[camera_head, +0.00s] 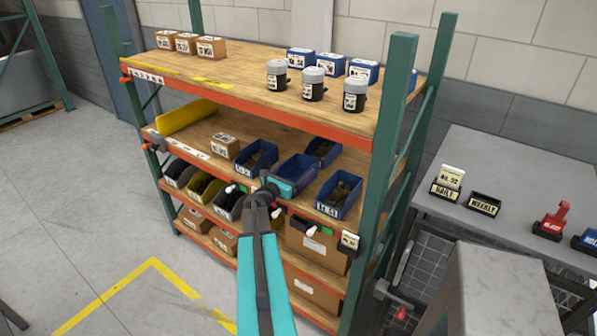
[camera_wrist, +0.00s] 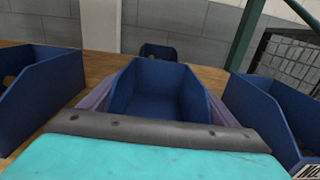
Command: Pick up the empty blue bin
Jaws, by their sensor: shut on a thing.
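The empty blue bin (camera_head: 297,167) is on the middle shelf, between two blue bins with parts in them. In the wrist view the blue bin (camera_wrist: 155,104) is centred and its inside is bare. My gripper (camera_head: 281,187) is at its front. In the wrist view my gripper (camera_wrist: 160,106) has a finger along each outer side wall, shut on the bin. The bin looks level. Its front lower part is hidden by my gripper, and I cannot tell whether its base touches the shelf.
A filled blue bin (camera_head: 257,157) is close on the left, another (camera_head: 340,194) close on the right, and a third (camera_head: 323,151) stands behind. The orange-edged upper shelf (camera_head: 245,94) lies above. A green post (camera_head: 387,170) stands at the right.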

